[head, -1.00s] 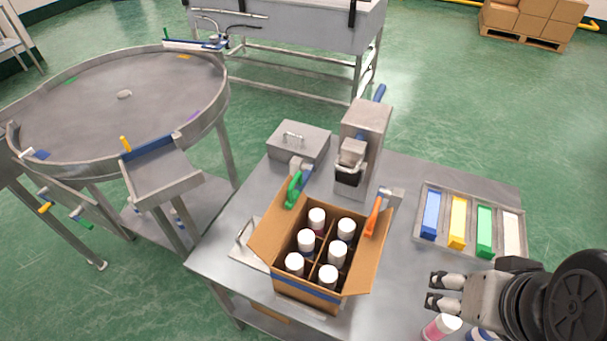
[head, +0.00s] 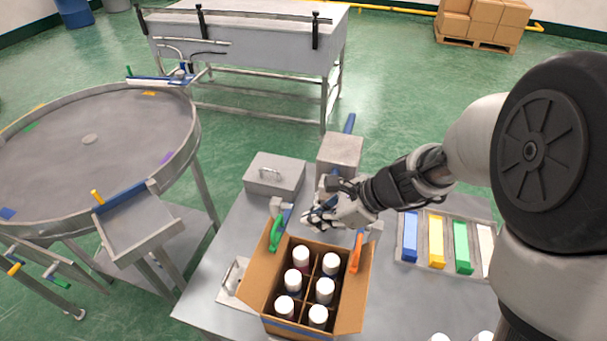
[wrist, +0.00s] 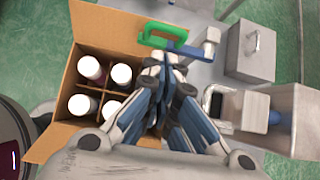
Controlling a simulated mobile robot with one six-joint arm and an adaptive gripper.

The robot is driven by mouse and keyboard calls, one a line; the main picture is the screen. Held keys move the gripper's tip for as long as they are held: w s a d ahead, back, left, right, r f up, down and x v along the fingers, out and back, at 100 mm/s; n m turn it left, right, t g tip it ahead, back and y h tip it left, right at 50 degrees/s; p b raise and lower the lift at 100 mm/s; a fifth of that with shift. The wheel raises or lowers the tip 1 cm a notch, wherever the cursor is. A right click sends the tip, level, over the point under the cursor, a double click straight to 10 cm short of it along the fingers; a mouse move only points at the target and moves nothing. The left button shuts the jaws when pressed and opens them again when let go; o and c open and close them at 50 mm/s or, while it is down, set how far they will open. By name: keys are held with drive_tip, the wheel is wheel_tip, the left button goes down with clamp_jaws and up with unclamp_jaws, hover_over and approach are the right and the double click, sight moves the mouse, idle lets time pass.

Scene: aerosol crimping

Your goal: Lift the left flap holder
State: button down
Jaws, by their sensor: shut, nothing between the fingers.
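The left flap holder (head: 277,233) is a green clip with a grey block at its upper end, on the left flap of the open carton (head: 272,327). It also shows in the wrist view (wrist: 160,38), at the top middle. My gripper (head: 308,218) is shut and empty, above the carton's back edge and to the right of the green holder. In the wrist view my fingertips (wrist: 165,62) are together just below the green holder in the picture; I cannot tell if they touch it. An orange holder (head: 357,250) is on the right flap.
Several white-capped bottles (head: 301,257) stand in the carton. A grey crimping machine (head: 339,153) stands behind my gripper, with a lidded metal box (head: 274,174) to its left. A tray with coloured blocks (head: 437,255) is to the right.

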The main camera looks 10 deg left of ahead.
sight(278, 236)
drive_tip(key=b+x, duration=0.6)
drive_tip(key=x, duration=0.4)
drive_tip(key=shift+w+a+f+b, duration=0.1)
drive_tip(key=shift+w+f+b, duration=0.05)
drive_tip(key=shift+b, duration=0.25)
